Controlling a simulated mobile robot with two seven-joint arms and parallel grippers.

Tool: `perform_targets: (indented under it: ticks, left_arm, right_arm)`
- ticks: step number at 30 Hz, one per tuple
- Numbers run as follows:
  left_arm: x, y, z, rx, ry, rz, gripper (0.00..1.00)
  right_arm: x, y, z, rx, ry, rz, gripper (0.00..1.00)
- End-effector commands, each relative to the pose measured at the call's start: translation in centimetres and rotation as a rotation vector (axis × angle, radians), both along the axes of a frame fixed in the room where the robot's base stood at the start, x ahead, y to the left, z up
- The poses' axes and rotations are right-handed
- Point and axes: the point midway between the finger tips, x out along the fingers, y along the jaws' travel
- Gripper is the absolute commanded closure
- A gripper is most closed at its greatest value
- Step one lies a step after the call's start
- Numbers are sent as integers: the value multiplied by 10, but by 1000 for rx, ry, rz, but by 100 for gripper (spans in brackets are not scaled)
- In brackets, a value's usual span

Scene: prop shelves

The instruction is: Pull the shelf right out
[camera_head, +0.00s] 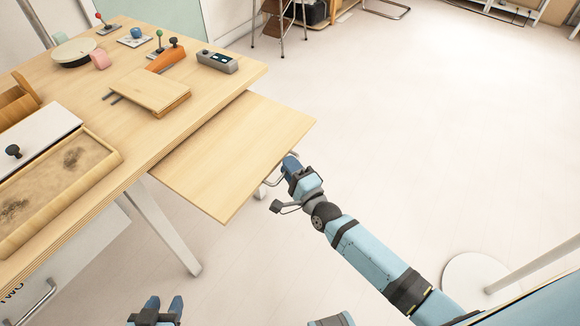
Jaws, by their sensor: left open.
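The shelf (240,150) is a flat light-wood board that sticks out from under the right side of the wooden table (200,95). My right gripper (284,170) is at the shelf's outer edge, by a thin grey metal bar that looks like a handle. The gripper's own body hides its fingertips, so I cannot tell whether it is closed on the bar. My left gripper (164,309) is at the bottom of the picture with its two blue fingers apart. It is empty and away from the shelf.
The tabletop holds a sand tray (115,160), a small wooden box (150,92), a grey device (217,61) and several small props. A white table leg (172,222) stands below. A round white base (475,278) stands at right. Floor right of the shelf is clear.

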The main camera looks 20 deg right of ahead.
Motion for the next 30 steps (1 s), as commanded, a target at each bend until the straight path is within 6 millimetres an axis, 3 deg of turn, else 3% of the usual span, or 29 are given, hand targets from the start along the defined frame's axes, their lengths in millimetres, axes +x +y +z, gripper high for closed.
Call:
perform_targets:
  ticks: [1, 3, 22, 23, 25, 30]
  left_arm:
    - [0, 0, 0, 0, -1, 0, 57]
    - [0, 0, 0, 0, -1, 0, 57]
    - [0, -1, 0, -3, -3, -1, 57]
    - [0, -1, 0, -3, -4, -1, 57]
    - [0, -1, 1, -3, -4, -1, 57]
    - [0, -1, 1, -3, -4, -1, 57]
  right_arm:
    - [0, 0, 0, 0, 0, 0, 86]
    - [0, 0, 0, 0, 0, 0, 100]
    - [16, 12, 0, -1, 0, 0, 100]
    - [16, 12, 0, -1, 0, 0, 85]
    - [16, 12, 0, -1, 0, 0, 69]
    - [16, 12, 0, -1, 0, 0, 65]
